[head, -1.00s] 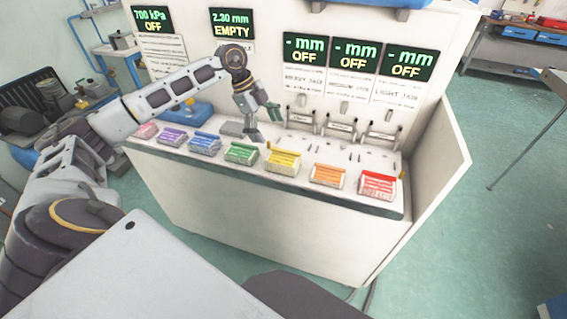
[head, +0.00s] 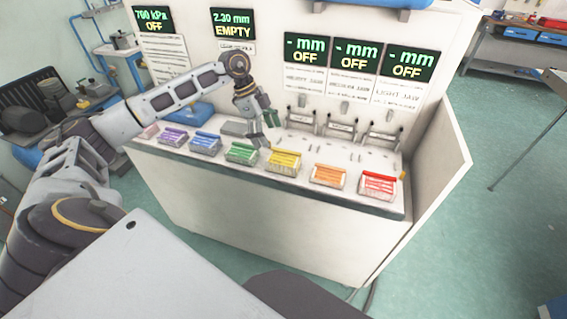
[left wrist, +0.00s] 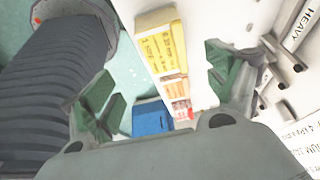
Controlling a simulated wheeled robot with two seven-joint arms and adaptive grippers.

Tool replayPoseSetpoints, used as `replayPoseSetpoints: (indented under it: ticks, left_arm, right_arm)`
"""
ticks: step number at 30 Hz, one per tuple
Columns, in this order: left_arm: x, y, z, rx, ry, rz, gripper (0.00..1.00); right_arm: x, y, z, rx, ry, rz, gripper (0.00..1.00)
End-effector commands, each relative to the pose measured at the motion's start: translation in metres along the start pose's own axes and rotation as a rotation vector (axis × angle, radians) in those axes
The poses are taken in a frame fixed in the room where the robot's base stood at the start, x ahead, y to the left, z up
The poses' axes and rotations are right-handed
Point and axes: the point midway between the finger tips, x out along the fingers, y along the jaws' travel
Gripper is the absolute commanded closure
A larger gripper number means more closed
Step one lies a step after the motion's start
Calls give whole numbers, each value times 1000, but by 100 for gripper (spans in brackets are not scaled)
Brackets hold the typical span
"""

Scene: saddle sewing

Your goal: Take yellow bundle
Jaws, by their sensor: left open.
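The yellow bundle (head: 284,161) lies on the front ledge of the white machine, between the green and orange bundles. My left gripper (head: 264,128) is open and empty, above and just behind the yellow bundle, a little to its left. In the left wrist view the yellow bundle (left wrist: 163,48) shows beyond the gap between the spread green fingers (left wrist: 165,88). It appears apart from both fingers. My right gripper is in neither view.
The green bundle (head: 241,153) and orange bundle (head: 328,176) flank the yellow one. Purple, blue, pink and red bundles share the ledge. Three lever fixtures (head: 340,127) stand behind, beneath the display screens. A side panel (head: 435,165) closes the machine's right end.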

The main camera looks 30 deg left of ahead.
Motion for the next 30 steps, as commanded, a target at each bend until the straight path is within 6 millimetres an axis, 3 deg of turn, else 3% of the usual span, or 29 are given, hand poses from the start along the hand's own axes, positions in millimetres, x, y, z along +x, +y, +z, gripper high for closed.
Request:
replayPoseSetpoints:
  ticks: [15, 30]
  left_arm:
    - [64, 0, 0, 0, 1, 2, 12]
    - [72, -1, -1, 1, 0, 0, 12]
  right_arm:
    - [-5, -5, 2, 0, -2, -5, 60]
    - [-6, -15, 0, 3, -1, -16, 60]
